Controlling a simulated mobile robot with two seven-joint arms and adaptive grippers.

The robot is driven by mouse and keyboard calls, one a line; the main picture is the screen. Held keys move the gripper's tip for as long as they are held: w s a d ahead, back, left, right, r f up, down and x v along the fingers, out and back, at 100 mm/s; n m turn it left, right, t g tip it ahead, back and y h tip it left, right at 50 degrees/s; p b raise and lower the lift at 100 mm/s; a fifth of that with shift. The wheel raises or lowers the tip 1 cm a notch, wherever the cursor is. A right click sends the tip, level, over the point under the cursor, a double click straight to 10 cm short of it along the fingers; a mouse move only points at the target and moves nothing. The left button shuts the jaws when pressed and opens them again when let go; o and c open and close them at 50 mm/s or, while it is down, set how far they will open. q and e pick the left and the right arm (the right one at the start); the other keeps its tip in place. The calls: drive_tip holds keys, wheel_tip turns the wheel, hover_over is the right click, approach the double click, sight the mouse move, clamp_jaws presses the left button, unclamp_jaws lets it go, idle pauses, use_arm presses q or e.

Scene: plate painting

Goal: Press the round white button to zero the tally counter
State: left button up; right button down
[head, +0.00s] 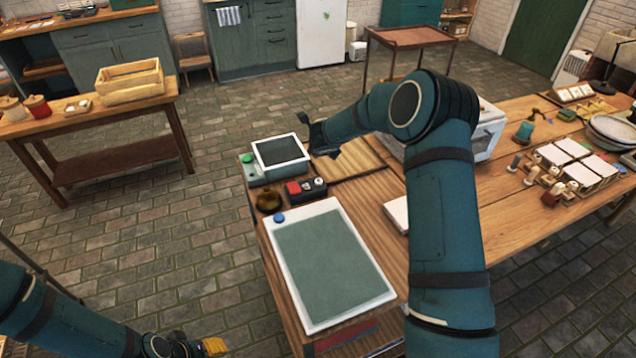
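The tally counter (305,190) is a small dark box with a red face on the near end of the wooden table. Its round white button (318,181) is on the right part of its top and is uncovered. My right gripper (313,141) is behind the counter, beside the grey-screened device, and apart from the button. My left gripper (212,348) is low at the bottom edge, over the floor and far from the counter. Its yellow tip shows, but not its opening.
A screened device with a green button (281,151) stands behind the counter. A brass bell-like object (269,200) is left of it. A large white-framed panel (290,283) with a blue button lies in front. My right arm spans the table's middle. Cups and tiles (562,150) stand right.

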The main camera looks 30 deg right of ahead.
drive_tip(key=b, duration=0.7)
hover_over(319, 181)
drive_tip(key=w+d, duration=0.1)
wheel_tip(319, 181, down, 8)
drive_tip(key=shift+r, duration=0.1)
drive_tip(key=shift+f+b, duration=0.55)
drive_tip(key=shift+b, duration=0.1)
drive_tip(key=c, duration=1.7)
unclamp_jaws()
clamp_jaws()
